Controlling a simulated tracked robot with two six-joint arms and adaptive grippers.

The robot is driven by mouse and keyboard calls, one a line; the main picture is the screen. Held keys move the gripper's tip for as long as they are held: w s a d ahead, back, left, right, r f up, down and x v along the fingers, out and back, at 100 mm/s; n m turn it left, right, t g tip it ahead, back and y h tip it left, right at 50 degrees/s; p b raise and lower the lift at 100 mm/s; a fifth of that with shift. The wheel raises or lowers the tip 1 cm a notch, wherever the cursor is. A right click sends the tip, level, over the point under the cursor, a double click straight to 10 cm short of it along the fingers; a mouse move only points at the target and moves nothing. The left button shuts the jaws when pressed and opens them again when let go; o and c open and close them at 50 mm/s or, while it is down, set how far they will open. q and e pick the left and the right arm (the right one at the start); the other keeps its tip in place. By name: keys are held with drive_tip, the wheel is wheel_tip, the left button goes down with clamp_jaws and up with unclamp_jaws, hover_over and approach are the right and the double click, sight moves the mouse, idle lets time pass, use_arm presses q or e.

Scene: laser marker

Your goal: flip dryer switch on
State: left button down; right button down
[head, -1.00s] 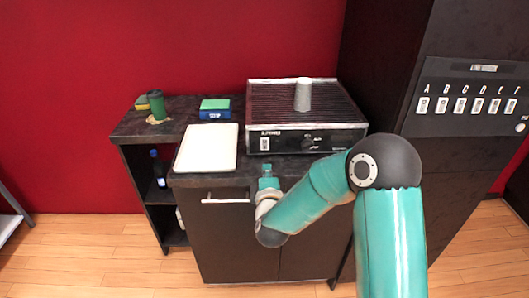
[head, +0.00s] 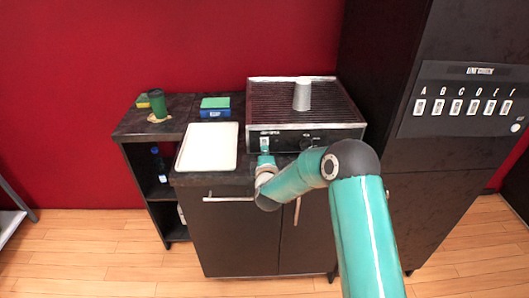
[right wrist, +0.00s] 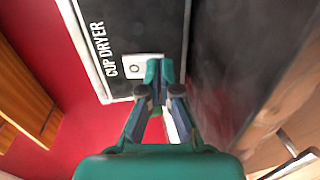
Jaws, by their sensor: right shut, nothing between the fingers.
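The cup dryer (head: 343,134) is a silver-framed box with a ribbed top and a dark front panel, on the cabinet. In the right wrist view its panel (right wrist: 150,25) shows the words "CUP DRYER" and a pale switch (right wrist: 134,67) with a round mark. The switch is a small light patch in the head view (head: 264,142). My right gripper (right wrist: 160,72) is shut and empty, its tips at the switch's edge and covering part of it; contact cannot be told. The right gripper (head: 264,159) also shows below the panel's left end. My left gripper is not in view.
A grey cup (head: 302,95) stands upside down on the dryer. A white tray (head: 208,148) lies left of it, with a blue-green sponge (head: 215,107) behind. A dark knob (head: 306,143) is on the panel. A tall dark cabinet (head: 395,60) stands at right.

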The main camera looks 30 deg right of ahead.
drive_tip(key=b, duration=0.1)
drive_tip(key=f+b, duration=0.1)
drive_tip(key=b, duration=0.1)
drive_tip(key=shift+w+d+t+h, duration=0.15)
drive_tip(key=shift+w+t+h, duration=0.05)
drive_tip(key=shift+t+h, duration=0.1)
drive_tip(key=shift+r+p, duration=0.4)
drive_tip(key=shift+r, duration=0.05)
drive_tip(key=s+a+b, duration=0.1)
drive_tip(key=s+a+f, duration=0.1)
drive_tip(key=shift+s+a+f+b, duration=0.15)
drive_tip(key=shift+s+a+b, duration=0.1)
drive_tip(key=shift+s+b, duration=0.15)
drive_tip(key=f+b+v, duration=0.2)
drive_tip(key=v, duration=0.8)
drive_tip(key=shift+s+d, duration=0.2)
drive_tip(key=shift+d, duration=0.05)
